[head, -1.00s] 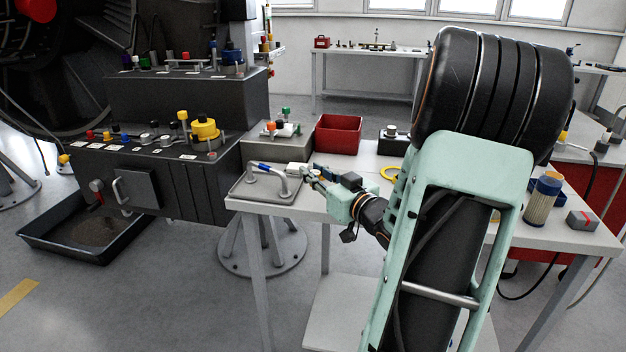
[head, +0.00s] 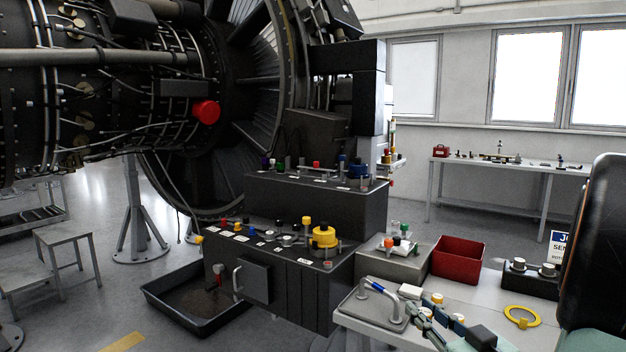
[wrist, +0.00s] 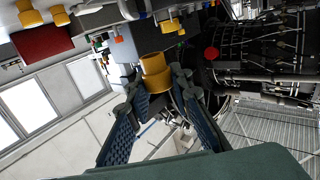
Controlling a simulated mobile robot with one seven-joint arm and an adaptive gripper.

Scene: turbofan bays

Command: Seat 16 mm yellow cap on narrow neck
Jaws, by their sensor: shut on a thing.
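My gripper (wrist: 157,82) is shut on a yellow cap (wrist: 155,70), which sits between the fingertips in the wrist view. In the head view my gripper (head: 424,316) is at the lower right, over the front of the table; the held cap cannot be told apart there with certainty. On the dark stepped bench (head: 290,285) stand a small yellow cap (head: 307,221) and a wide yellow cap (head: 323,237). I cannot tell which fitting is the narrow neck.
A grey tray (head: 365,312) with a blue-marked bent tube lies at the table's left end. A red bin (head: 458,260), a grey box with fittings (head: 394,262) and a yellow ring (head: 522,316) are behind and right. A drip pan (head: 200,300) lies on the floor.

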